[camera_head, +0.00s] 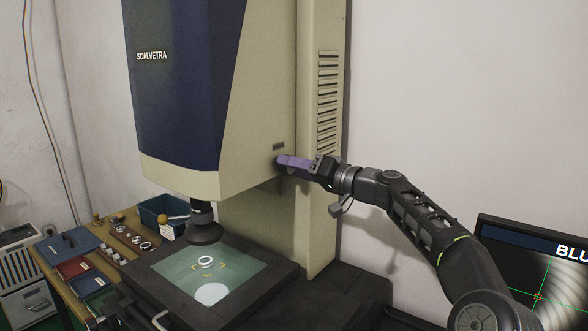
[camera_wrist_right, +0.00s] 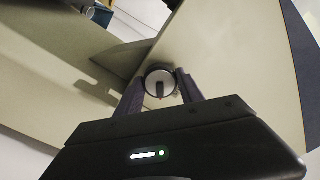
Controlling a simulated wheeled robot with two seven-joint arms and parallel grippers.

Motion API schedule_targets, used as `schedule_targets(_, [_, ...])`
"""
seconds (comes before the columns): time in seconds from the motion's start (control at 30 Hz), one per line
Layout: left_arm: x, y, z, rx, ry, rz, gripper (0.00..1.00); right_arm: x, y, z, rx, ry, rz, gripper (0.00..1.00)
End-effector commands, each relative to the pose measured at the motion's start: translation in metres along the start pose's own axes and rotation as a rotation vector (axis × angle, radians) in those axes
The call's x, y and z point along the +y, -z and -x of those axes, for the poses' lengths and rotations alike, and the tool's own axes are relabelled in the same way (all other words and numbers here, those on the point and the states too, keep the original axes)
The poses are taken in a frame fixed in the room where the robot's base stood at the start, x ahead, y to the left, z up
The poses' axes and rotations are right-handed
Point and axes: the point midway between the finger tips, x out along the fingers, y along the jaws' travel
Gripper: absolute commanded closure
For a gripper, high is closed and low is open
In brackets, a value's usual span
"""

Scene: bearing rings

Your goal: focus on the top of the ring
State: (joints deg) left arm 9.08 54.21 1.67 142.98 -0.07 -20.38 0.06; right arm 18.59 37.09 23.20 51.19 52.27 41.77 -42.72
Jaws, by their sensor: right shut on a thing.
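The white ring (camera_head: 205,262) lies on the glass stage (camera_head: 180,266) of the measuring machine (camera_head: 215,90), below its dark lens (camera_head: 204,228). Yellow corner marks show on the glass around and below the ring. My right gripper (camera_head: 282,161) is at the side of the machine's head. In the right wrist view, its purple fingers are shut on a round focus knob (camera_wrist_right: 160,84) with a dark bar across its face. In the head view the knob is mostly hidden by the fingers. My left gripper is not in view.
A monitor (camera_head: 545,270) stands at the lower right, showing grey bands and the letters "BLU". Bare wall is behind my right arm.

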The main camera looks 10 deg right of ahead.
Motion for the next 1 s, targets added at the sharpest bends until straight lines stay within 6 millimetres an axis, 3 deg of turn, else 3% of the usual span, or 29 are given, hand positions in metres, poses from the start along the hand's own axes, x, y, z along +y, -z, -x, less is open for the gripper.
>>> schedule_targets(0.6, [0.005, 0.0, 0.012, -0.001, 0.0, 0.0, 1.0, 0.0, 0.002, 0.001, 0.002, -0.002, -0.574, 0.96])
schedule_targets(1.0, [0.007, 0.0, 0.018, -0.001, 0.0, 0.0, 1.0, 0.0, 0.001, 0.001, 0.002, -0.001, -0.788, 0.96])
